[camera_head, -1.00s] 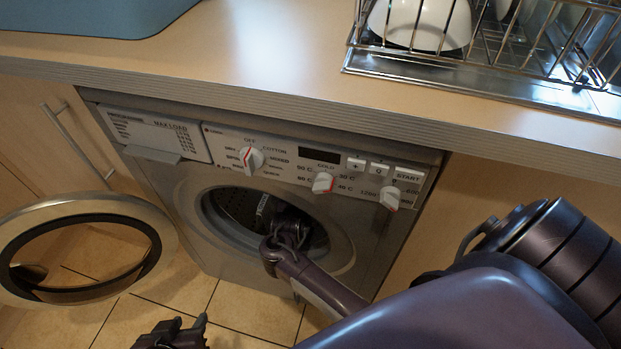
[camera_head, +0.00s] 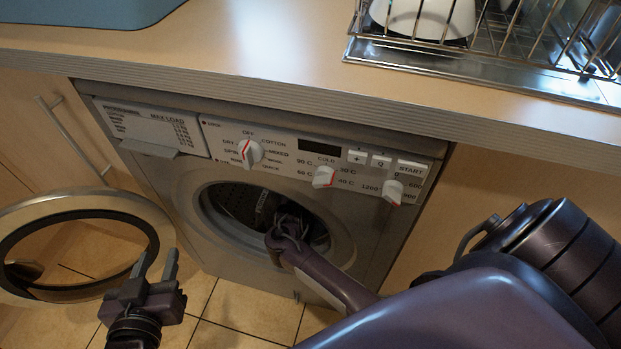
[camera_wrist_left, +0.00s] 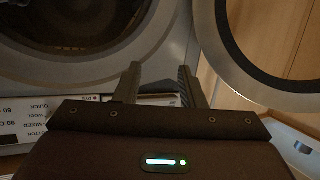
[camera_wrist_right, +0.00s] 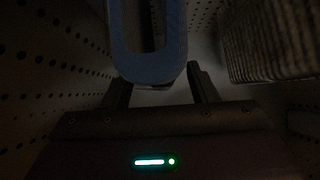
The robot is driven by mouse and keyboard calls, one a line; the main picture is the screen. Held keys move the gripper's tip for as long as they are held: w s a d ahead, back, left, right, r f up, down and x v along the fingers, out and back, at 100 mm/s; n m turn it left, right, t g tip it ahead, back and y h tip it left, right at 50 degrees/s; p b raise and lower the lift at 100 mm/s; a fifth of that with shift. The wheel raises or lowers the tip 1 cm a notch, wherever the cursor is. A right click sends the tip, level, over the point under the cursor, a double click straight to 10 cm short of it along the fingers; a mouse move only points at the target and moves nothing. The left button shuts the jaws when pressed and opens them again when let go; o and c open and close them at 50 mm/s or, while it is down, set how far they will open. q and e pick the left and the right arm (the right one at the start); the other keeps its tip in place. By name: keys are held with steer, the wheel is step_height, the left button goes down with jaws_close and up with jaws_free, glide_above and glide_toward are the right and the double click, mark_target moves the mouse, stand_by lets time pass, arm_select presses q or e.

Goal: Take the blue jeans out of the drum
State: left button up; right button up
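The drum (camera_head: 232,197) of the washing machine is open, and its inside is dark. My right gripper (camera_wrist_right: 158,82) is inside the drum, with its fingers apart. Just beyond its fingertips, in the right wrist view, is a blue looped cloth (camera_wrist_right: 120,45), which looks like the blue jeans. I cannot tell whether the fingers touch it. In the head view the jeans cannot be made out. My left gripper (camera_head: 156,262) is open and empty outside the machine, between the drum opening and the door; its spread fingers also show in the left wrist view (camera_wrist_left: 157,78).
A striped cloth (camera_wrist_right: 268,45) lies in the drum to the right. The round door (camera_head: 150,222) stands swung open to the left. The machine front has knobs (camera_head: 250,153) above the opening. A worktop (camera_head: 260,45) overhangs it, with a wire dish rack (camera_head: 480,62).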

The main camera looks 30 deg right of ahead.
steer(key=shift+r, duration=0.1)
jaws_close()
stand_by(0.3)
